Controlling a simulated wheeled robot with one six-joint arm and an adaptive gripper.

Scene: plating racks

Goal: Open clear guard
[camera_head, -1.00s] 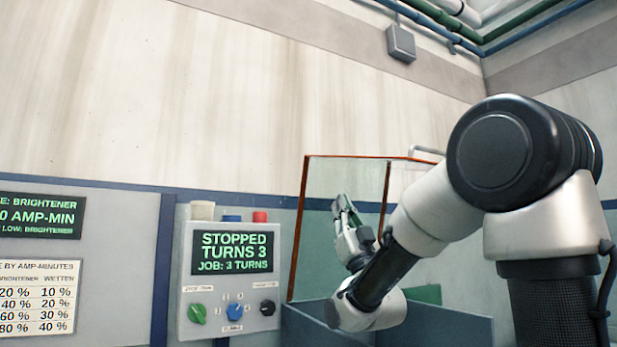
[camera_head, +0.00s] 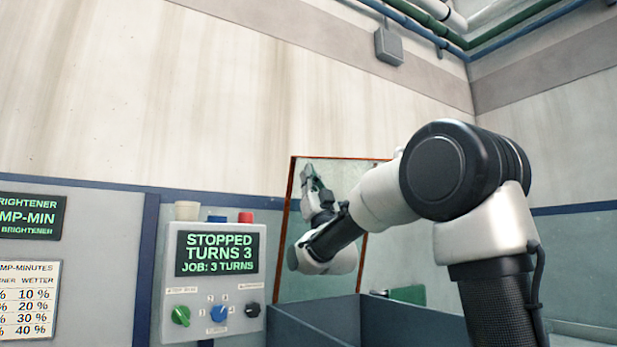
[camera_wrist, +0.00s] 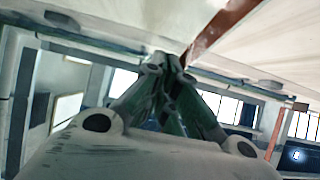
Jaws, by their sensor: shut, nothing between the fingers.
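The clear guard (camera_head: 338,168) is a see-through pane with a thin red-brown frame. In the head view it stands upright, leaning slightly, above a blue-grey box. My arm covers its right part. My gripper (camera_head: 309,172) is in front of the pane near its upper left, fingers pointing up. In the wrist view my gripper (camera_wrist: 170,65) has its fingertips together with nothing between them. A red-brown bar, seemingly the guard's frame (camera_wrist: 228,25), runs just beyond the tips at upper right. I cannot tell whether they touch.
A control box (camera_head: 213,278) left of the guard reads "STOPPED TURNS 3" and has several knobs. The blue-grey box (camera_head: 315,325) is below my arm. A grey wall panel with a chart (camera_head: 30,298) is at far left.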

